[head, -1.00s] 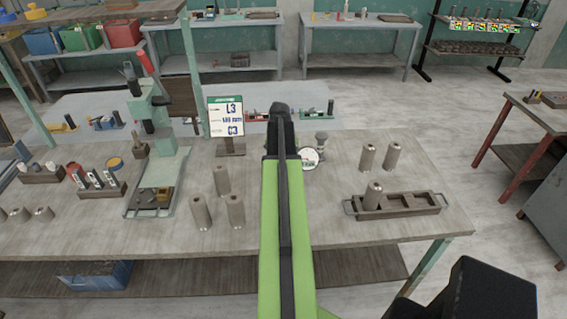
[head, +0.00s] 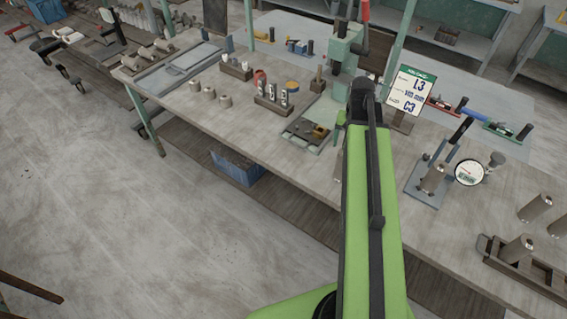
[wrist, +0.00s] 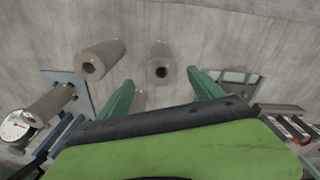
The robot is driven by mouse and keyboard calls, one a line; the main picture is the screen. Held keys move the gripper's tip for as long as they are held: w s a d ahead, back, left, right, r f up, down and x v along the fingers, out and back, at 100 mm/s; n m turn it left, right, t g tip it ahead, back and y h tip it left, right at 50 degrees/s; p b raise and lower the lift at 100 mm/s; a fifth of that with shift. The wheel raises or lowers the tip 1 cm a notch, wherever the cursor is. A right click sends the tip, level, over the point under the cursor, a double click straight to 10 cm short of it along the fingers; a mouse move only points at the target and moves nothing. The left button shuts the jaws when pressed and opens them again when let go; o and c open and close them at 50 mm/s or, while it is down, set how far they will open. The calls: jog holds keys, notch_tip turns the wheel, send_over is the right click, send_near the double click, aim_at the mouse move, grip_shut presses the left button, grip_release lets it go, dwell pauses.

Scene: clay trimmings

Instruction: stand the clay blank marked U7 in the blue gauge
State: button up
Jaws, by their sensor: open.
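My gripper (wrist: 160,78) is open in the wrist view, its two green fingers apart and empty. No U7 mark is readable. In the head view my green arm hides the gripper and most of these cylinders. A small blue fixture (head: 298,47), which looks like the blue gauge, is at the back of the bench, left of the press.
A green press (head: 345,50) and sign (head: 409,90) stand behind my arm. A wooden rack (head: 272,106) with labelled pieces and several short cylinders (head: 210,93) are left. Red (head: 442,106) and green (head: 508,131) fixtures are behind.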

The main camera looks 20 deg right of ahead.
jog(key=a+n, duration=0.7)
jog(key=a, duration=2.1)
jog(key=shift+s, duration=0.45)
